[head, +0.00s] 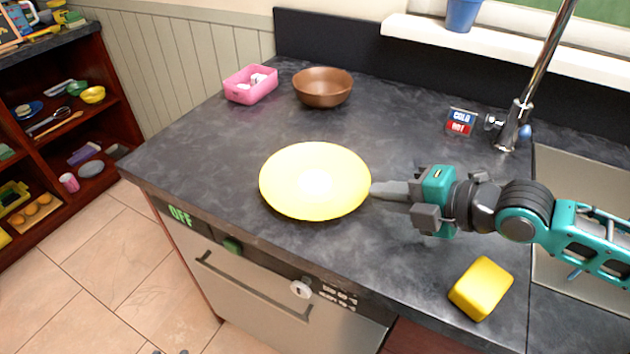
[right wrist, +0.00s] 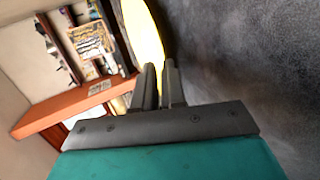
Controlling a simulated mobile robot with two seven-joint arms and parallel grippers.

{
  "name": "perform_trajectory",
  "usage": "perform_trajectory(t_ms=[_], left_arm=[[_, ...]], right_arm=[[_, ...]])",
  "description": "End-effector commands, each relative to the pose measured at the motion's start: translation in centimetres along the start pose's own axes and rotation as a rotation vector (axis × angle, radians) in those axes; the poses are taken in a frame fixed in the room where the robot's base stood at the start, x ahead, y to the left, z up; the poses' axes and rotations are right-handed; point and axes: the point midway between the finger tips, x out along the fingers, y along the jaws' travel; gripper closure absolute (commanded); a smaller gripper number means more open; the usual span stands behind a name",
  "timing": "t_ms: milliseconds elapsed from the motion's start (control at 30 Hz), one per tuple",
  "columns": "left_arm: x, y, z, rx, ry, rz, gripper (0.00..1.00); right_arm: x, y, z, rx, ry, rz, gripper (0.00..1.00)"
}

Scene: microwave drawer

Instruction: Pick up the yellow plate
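The yellow plate (head: 314,180) is round and rests on or just above the dark counter; I cannot tell whether it is lifted. My right gripper (head: 374,190) is at the plate's right rim, its fingers close together. In the right wrist view the plate (right wrist: 143,30) shows as a narrow bright shape in line with the fingers. The fingertips (right wrist: 160,68) there have only a thin gap at the rim and look shut on it; the exact contact is partly hidden. My left gripper is not in view.
A brown bowl (head: 323,88) and a pink container (head: 251,85) stand behind the plate. A yellow sponge-like block (head: 481,288) lies near the front right. A faucet (head: 515,125) and sink (head: 575,190) are at the right. The counter left of the plate is clear.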

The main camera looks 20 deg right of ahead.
Motion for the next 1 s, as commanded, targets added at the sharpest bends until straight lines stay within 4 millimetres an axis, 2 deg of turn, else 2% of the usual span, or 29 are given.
perform_trajectory(t_ms=[467,767,900,1000], left_arm=[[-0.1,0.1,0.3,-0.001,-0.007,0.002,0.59],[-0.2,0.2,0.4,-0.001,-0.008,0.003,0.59],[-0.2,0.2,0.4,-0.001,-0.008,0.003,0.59],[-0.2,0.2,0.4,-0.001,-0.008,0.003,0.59]], right_arm=[[4.6,0.0,0.2,0.002,-0.001,0.004,0.90],[4.9,-0.1,0.2,-0.001,0.000,0.000,0.90],[4.9,-0.1,0.2,0.000,0.000,0.000,1.00],[4.9,-0.1,0.2,0.000,0.000,0.000,1.00]])
